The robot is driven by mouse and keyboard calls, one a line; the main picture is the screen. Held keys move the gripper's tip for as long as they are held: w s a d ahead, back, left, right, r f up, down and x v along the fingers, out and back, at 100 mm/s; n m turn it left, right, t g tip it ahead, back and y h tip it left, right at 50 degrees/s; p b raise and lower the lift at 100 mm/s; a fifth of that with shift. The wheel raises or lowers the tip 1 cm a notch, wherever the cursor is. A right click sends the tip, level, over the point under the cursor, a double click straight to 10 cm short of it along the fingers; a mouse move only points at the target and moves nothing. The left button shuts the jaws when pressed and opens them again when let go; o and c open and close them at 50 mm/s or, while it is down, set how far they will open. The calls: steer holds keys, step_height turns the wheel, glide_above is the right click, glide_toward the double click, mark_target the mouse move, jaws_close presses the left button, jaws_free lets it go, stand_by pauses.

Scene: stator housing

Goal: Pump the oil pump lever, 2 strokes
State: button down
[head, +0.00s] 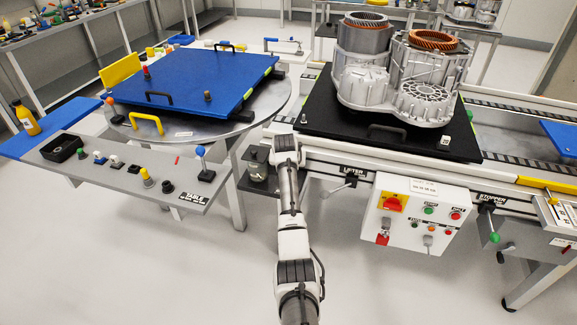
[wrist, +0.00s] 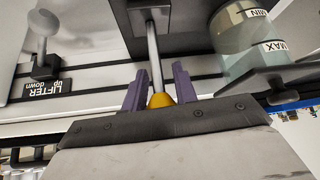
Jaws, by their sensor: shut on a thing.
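The oil pump lever shows in the wrist view as a thin metal rod (wrist: 153,45) ending in a yellow-orange knob (wrist: 160,100). My gripper (wrist: 157,78) has its two purple fingers on either side of the knob and is shut on it. The rod runs from the knob up to a dark mount. The oil reservoir (wrist: 238,40), a clear cup marked MIN and MAX, stands just right of the lever. In the head view the reservoir (head: 256,178) shows left of my arm, while my arm hides the lever and my gripper.
The lifter lever (wrist: 42,25) is left of my gripper in the wrist view. A control box (head: 415,215) hangs right of my arm. A round table (head: 262,112) with a blue plate stands left. The stator housing (head: 385,75) sits on a black plate.

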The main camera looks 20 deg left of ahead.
steer(key=c, duration=1.1)
jaws_free()
steer(key=shift+w+f, duration=0.1)
steer(key=shift+w, duration=0.05)
steer(key=shift+c, duration=0.2)
steer(key=b+v, duration=0.2)
steer(key=v, duration=1.2)
steer(key=shift+b, duration=0.35)
